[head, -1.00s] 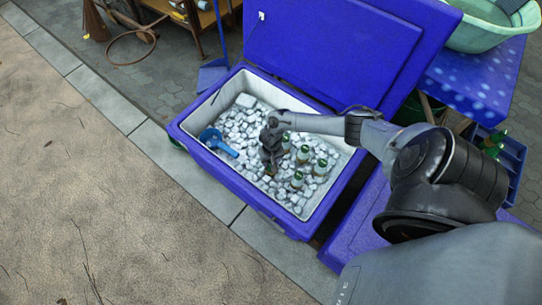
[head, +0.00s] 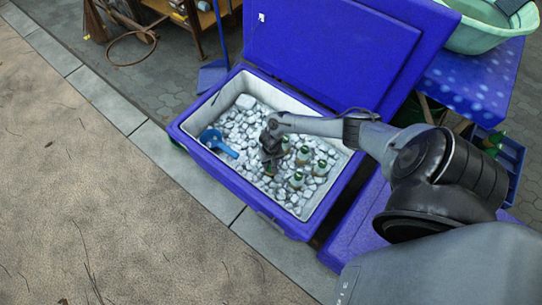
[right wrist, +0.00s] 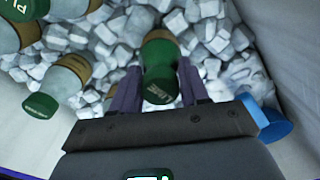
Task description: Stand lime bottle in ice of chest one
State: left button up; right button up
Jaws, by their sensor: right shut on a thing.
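The open blue chest (head: 193,152) is full of ice (head: 232,122). My right gripper (head: 269,158) is inside it, pointing down just above the ice. In the right wrist view, the gripper (right wrist: 157,85) is shut on a lime bottle (right wrist: 158,58) with a green cap, held between its two fingers. The bottle's lower end is down among the ice cubes; how deep it sits is hidden. My left gripper is not in view.
Several other green-capped bottles (head: 297,180) stand in the ice beside my gripper. A blue scoop (head: 217,143) lies in the ice at the left. The raised lid (head: 330,45) stands behind. A green basin (head: 487,25) is on a table at the upper right.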

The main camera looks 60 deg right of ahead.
jog(key=shift+f, duration=0.35)
jog(key=o, duration=1.6)
notch_tip(320, 180, up, 3)
jog(key=p, duration=0.3)
jog(key=shift+r, duration=0.1)
notch_tip(320, 180, up, 6)
jog(key=p, duration=0.7)
jog(key=shift+f, duration=0.25)
notch_tip(320, 180, up, 18)
jog(key=p, duration=2.1)
jog(key=shift+r, duration=0.2)
